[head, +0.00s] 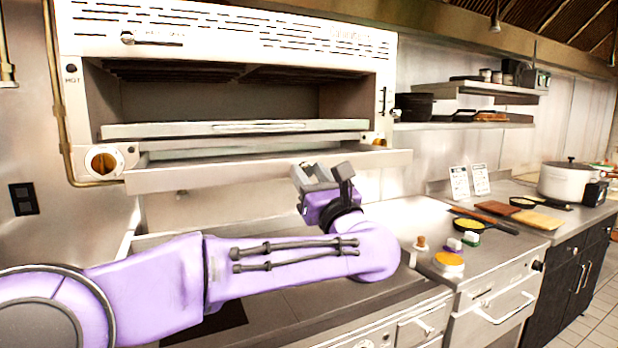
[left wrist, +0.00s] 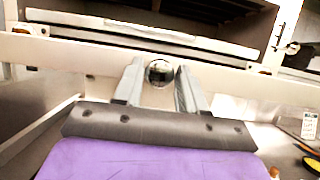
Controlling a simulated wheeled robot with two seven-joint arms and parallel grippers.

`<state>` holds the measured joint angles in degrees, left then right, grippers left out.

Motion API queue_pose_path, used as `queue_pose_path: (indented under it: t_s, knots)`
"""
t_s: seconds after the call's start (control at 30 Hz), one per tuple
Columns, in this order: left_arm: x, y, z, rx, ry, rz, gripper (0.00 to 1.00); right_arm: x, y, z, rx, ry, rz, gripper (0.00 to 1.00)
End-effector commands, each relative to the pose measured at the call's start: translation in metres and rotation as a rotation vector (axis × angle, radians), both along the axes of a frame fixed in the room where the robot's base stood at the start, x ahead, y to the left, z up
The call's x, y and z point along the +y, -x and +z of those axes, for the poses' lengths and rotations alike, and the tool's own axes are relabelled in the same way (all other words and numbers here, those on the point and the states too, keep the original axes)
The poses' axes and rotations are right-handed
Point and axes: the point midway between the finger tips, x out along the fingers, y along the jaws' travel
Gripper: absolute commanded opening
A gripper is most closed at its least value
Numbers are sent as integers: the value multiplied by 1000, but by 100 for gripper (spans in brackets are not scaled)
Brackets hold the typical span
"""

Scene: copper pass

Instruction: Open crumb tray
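The crumb tray (head: 235,172) is a wide pale metal tray with a long front lip, under the opening of the wall-mounted broiler (head: 225,30). Its front lip also crosses the left wrist view (left wrist: 70,53). My left gripper (head: 323,168) is in front of the right half of this lip. In the left wrist view its two grey fingers (left wrist: 158,75) stand apart. A round, dark, shiny knob (left wrist: 159,72) shows between them; I cannot tell whether they touch it. The gripper hides the knob in the head view. My right gripper is not in view.
A steel counter (head: 400,225) runs below the broiler, with small cups and a yellow-topped dish (head: 448,262) to the right. A dark pan (head: 470,224), a wooden board (head: 536,220) and a white pot (head: 570,182) stand farther right. Shelves hang at the back right.

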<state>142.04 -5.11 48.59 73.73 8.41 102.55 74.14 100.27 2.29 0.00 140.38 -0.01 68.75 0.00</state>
Motion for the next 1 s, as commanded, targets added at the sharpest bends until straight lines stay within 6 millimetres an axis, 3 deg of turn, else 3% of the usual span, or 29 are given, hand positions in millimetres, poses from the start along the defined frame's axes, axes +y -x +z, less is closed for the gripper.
queue_pose_path:
  t_s: [0.37,0.8,1.0]
  knots:
    - [-2,3,-2,-1,0,0,60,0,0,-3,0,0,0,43]
    - [-43,75,-38,-2,-2,-2,60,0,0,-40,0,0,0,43]
    - [-48,85,-40,-1,0,0,60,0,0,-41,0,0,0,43]
